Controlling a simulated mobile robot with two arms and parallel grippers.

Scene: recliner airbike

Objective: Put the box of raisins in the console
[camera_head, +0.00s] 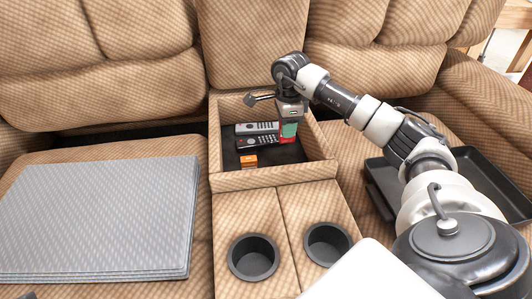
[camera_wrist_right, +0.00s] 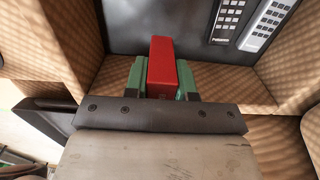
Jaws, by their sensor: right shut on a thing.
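The console (camera_head: 273,178) is an open, dark-floored compartment between the recliner seats; its padded wall also shows in the right wrist view (camera_wrist_right: 240,84). A red box (camera_wrist_right: 162,62), which looks like the box of raisins, is between the green fingers of my right gripper (camera_wrist_right: 160,82). In the head view the right gripper (camera_head: 288,133) points down inside the outline of the console, with a bit of the red box (camera_head: 288,140) below its fingers. Whether the box touches the floor cannot be told. My left gripper is not in view.
Two cup holders (camera_head: 254,257) sit in front. A grey stack (camera_head: 100,215) covers the left seat; a black tray (camera_head: 475,180) is on the right.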

